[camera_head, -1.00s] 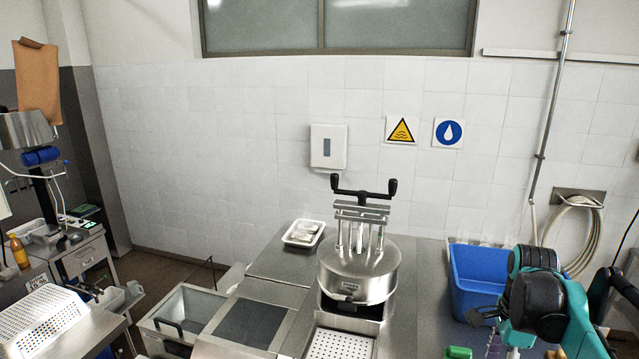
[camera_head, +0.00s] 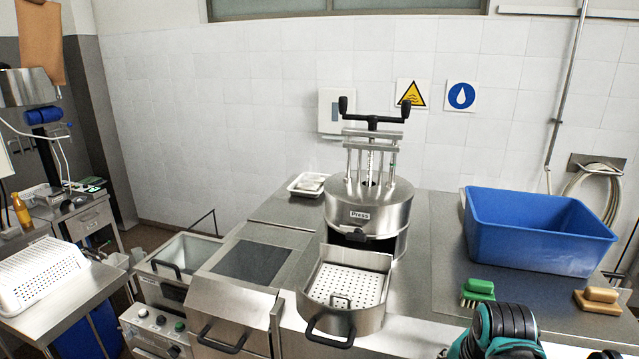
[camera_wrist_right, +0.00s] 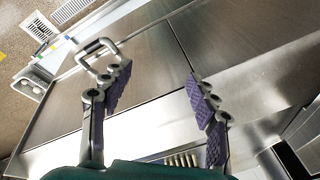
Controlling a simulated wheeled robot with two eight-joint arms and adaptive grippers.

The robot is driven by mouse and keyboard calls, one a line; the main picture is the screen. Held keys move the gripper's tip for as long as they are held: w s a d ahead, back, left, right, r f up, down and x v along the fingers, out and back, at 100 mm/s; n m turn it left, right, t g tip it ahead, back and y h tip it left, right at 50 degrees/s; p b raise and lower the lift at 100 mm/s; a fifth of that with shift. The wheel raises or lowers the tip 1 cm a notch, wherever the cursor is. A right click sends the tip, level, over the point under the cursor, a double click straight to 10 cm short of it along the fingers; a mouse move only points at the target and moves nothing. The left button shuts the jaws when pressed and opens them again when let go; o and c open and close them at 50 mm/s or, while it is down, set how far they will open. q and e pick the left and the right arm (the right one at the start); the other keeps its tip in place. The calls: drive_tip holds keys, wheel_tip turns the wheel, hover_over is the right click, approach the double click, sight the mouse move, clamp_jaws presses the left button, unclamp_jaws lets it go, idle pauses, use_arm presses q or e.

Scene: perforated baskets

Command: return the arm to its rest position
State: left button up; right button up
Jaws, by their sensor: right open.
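My right arm (camera_head: 502,330), teal and black, shows at the bottom edge of the head view, right of the centre, in front of the counter. Its gripper is not clearly visible there. In the right wrist view my right gripper (camera_wrist_right: 160,92) is open, its two purple-padded fingers wide apart with nothing between them. A steel counter surface (camera_wrist_right: 150,65) lies beyond the fingers. My left gripper is in neither view.
A steel press (camera_head: 368,205) stands mid-counter behind a perforated drawer (camera_head: 345,285). A blue bin (camera_head: 540,240), a green brush (camera_head: 478,290) and a tan brush (camera_head: 598,298) are at the right. A white perforated basket (camera_head: 40,270) sits at the far left.

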drive_tip(key=s+a+f+n+t+b, duration=0.1)
drive_tip(key=s+a+f+n+b, duration=0.1)
drive_tip(key=f+b, duration=0.3)
drive_tip(key=s+a+f+n+t+b, duration=0.1)
drive_tip(key=f+n+b, duration=0.4)
drive_tip(key=f, duration=0.7)
drive_tip(key=s+a+f+n+t+b, duration=0.1)
drive_tip(key=s+a+f+n+b, duration=0.1)
drive_tip(key=a+f+n+b, duration=0.2)
wheel_tip(320, 180, down, 4)
drive_tip(key=a+b, duration=0.1)
drive_tip(key=b, duration=0.2)
drive_tip(key=shift+s+a+f+t+y, duration=0.15)
drive_tip(key=shift+s+a+t+y, duration=0.05)
drive_tip(key=shift+s+t+y, duration=0.2)
